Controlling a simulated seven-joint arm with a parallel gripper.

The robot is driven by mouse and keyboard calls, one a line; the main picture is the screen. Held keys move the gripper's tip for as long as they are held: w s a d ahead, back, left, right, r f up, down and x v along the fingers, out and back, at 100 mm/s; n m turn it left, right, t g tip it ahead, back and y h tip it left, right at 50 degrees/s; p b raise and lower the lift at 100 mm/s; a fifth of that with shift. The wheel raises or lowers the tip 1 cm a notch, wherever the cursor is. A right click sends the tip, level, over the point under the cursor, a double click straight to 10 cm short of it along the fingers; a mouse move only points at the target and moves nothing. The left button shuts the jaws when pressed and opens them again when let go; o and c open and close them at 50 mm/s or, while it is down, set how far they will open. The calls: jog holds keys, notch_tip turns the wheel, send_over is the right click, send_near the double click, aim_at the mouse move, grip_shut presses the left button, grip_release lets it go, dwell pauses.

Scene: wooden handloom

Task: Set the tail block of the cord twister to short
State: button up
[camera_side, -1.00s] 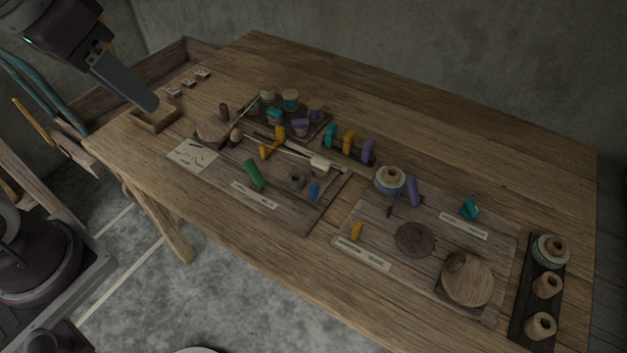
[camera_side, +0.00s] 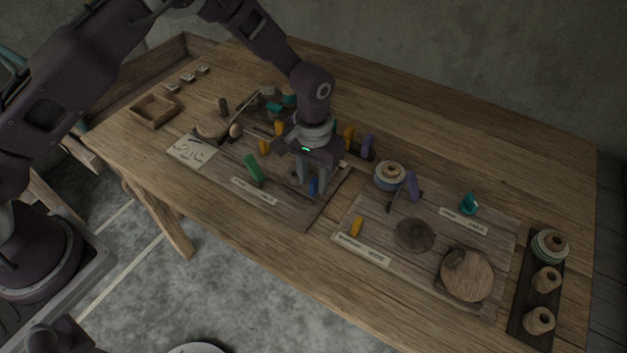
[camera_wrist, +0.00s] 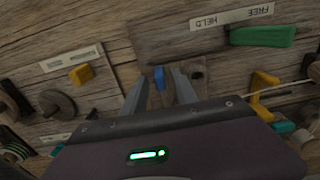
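A cord twister board (camera_side: 285,208) lies left of the table's middle. A small blue handle (camera_side: 312,187) stands near its front right; the blue handle also shows in the wrist view (camera_wrist: 159,77). A dark round piece (camera_wrist: 196,72) sits beside it. I cannot tell which part is the tail block, and no short mark is readable. The green lever (camera_side: 254,170) stands by a label (camera_wrist: 232,17) reading HELD and FREE. My gripper (camera_side: 312,184) is low over the board, pointing down. Its fingers are apart, one each side of the blue handle; contact is not visible.
The right board (camera_side: 375,218) holds an orange lever (camera_side: 357,226), a dark disc (camera_side: 414,236) and a round wooden disc (camera_side: 467,274). A purple handle (camera_side: 412,186) stands behind. A spool rack (camera_side: 526,305) lies far right. Upright pegs (camera_side: 367,147) stand close behind my gripper.

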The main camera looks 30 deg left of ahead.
jog(key=shift+f, duration=0.55)
grip_shut()
dwell(1.0)
